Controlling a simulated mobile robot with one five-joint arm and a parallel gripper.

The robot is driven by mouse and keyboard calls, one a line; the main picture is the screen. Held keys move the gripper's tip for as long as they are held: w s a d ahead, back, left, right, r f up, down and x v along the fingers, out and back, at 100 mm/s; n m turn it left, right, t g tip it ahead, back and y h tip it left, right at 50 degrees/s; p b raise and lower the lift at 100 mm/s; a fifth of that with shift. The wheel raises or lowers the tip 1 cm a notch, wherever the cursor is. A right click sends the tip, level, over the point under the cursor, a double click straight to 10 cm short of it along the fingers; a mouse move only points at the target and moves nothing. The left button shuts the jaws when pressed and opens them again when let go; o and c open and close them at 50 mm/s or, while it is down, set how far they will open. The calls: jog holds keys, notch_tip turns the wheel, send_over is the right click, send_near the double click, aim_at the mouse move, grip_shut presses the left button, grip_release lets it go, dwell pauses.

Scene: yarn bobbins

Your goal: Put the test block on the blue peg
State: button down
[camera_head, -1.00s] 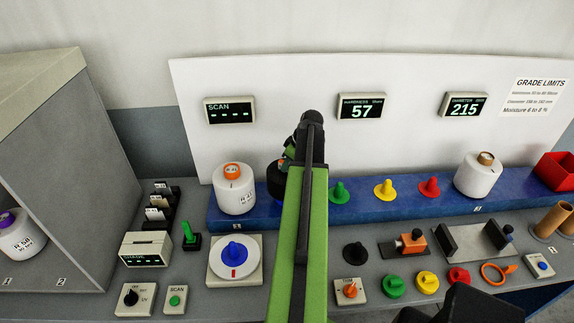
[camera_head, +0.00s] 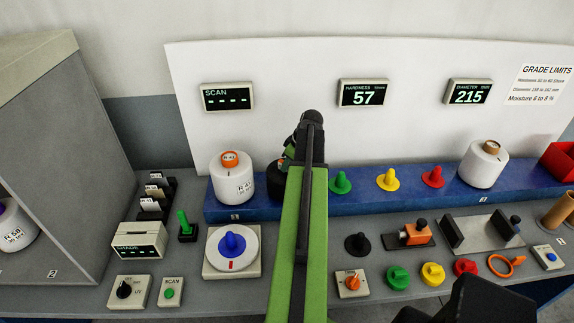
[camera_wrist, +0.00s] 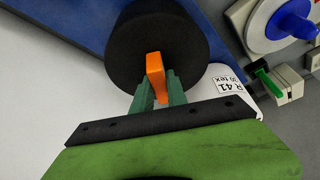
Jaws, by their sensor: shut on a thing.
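The test block is a black cylinder with an orange grip tab. In the wrist view, the test block (camera_wrist: 185,48) is in front of my gripper (camera_wrist: 155,90), whose green fingers are shut on the orange tab. In the head view, a dark side of the test block (camera_head: 275,182) shows left of my green arm, by the blue shelf; the arm hides the rest. I cannot tell whether it touches the shelf. The blue peg (camera_head: 232,242) stands bare on a white disc, nearer and to the left. It also shows top right in the wrist view (camera_wrist: 292,20).
A white bobbin (camera_head: 232,182) marked R 41 stands just left of the block on the blue shelf (camera_head: 360,203). Green (camera_head: 340,183), yellow (camera_head: 388,181) and red (camera_head: 433,178) pegs are to the right. A card box (camera_head: 140,240) and green lever (camera_head: 186,226) stand left of the disc.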

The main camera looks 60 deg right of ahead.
jog(key=shift+f, duration=0.25)
dwell(0.3)
jog(key=c, duration=1.2)
grip_release()
jog(key=shift+c, duration=0.2)
jog(key=shift+r, duration=0.1)
jog(key=p+v, duration=1.5)
jog(key=v, duration=0.2)
jog(key=shift+p, duration=0.3)
jog(key=shift+a, duration=0.1)
jog(key=shift+s, duration=0.1)
